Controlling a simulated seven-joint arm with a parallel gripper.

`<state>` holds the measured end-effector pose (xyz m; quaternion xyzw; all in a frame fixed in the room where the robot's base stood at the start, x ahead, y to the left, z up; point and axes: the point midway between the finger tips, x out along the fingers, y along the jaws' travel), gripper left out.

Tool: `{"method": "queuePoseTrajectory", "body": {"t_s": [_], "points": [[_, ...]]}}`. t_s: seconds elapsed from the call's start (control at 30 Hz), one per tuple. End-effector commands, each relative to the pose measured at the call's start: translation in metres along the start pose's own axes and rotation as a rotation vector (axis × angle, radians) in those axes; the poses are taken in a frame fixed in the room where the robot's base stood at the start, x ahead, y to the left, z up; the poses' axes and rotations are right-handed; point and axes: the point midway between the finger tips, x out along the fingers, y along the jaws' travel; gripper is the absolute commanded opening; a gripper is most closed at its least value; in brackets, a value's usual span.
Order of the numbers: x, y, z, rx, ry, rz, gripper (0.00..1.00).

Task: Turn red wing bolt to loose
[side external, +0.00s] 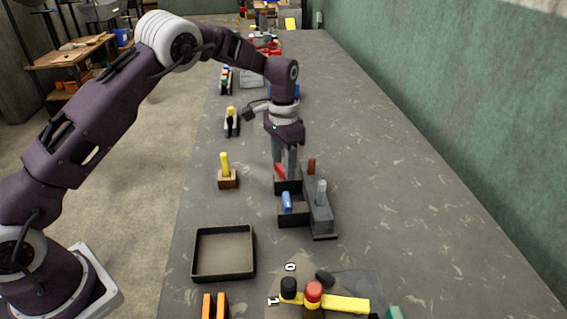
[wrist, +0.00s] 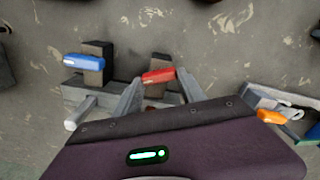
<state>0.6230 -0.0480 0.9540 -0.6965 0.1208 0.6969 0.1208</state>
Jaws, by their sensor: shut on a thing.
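The red wing bolt (side external: 281,173) is at the far left of a dark grey fixture (side external: 322,222) on the table. In the wrist view the red wing bolt (wrist: 158,76) lies across the gap between my fingertips, slightly tilted. My gripper (side external: 286,168) points down from above and is shut on the red wing bolt; it also shows in the wrist view (wrist: 158,80). A blue wing bolt (side external: 286,202) sits on the nearer part of the fixture, left of the red one in the wrist view (wrist: 84,62). My fingers hide part of the red bolt's seat.
A grey upright handle (side external: 321,190) and a reddish-brown peg (side external: 311,165) stand on the fixture's right side. A black empty tray (side external: 223,275) lies nearer left. A yellow-handled block (side external: 227,180) stands left. The table's right side is clear.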

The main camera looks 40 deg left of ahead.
Motion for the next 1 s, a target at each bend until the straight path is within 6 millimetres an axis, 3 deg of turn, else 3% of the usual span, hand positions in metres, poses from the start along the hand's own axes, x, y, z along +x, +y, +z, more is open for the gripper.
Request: {"method": "queuePoseTrajectory", "body": {"t_s": [1.0], "points": [[-0.0013, -0.0039, 0.0015, -0.964, 0.002, 0.001, 0.07]]}}
